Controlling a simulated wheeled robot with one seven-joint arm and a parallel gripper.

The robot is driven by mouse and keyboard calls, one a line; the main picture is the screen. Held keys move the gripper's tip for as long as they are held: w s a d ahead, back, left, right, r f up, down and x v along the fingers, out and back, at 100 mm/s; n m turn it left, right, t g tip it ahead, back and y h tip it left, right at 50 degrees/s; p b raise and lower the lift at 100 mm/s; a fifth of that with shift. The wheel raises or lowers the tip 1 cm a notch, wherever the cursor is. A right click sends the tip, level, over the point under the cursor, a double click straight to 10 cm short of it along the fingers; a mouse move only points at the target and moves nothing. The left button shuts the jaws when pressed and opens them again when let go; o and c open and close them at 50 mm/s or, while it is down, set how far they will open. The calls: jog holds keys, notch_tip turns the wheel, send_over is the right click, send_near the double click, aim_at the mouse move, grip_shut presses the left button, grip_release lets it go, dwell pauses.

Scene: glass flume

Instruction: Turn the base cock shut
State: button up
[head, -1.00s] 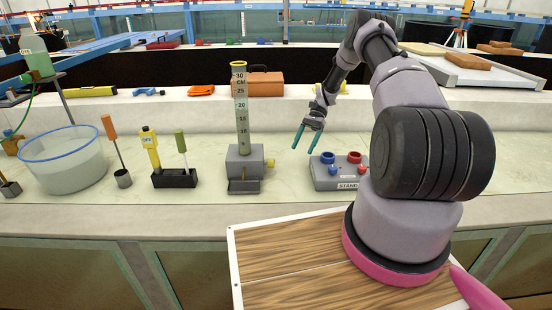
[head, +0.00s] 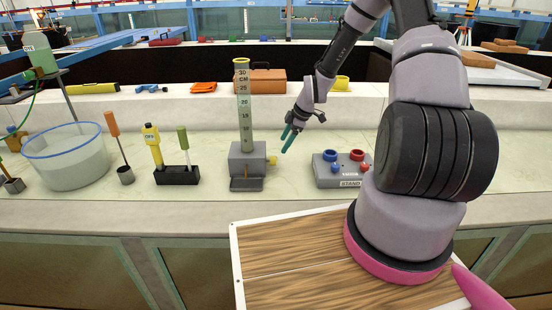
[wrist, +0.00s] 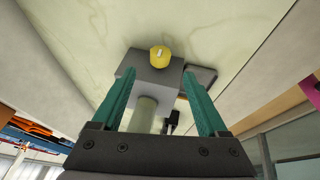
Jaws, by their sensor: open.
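The base cock is a yellow knob (head: 271,160) on the right side of the grey base block (head: 246,160) under the graduated clear cylinder (head: 244,112). In the wrist view the cock (wrist: 160,56) shows as a round yellow cap with a pale mark, beyond and between my fingertips. My gripper (head: 287,139) is open and empty, to the right of the cock and a little above it, with a gap between. Its teal fingers (wrist: 160,72) also show in the wrist view, spread apart and touching nothing I can see.
A grey stand (head: 330,178) with blue and red rings and knobs sits to the right on the bench. A black holder (head: 177,177) with yellow and green-handled tools and a clear basin (head: 65,160) stand left. The bench front is clear.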

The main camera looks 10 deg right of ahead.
aim_at(273, 161)
jog(key=x, duration=0.9)
jog(key=shift+f, duration=0.1)
grip_shut()
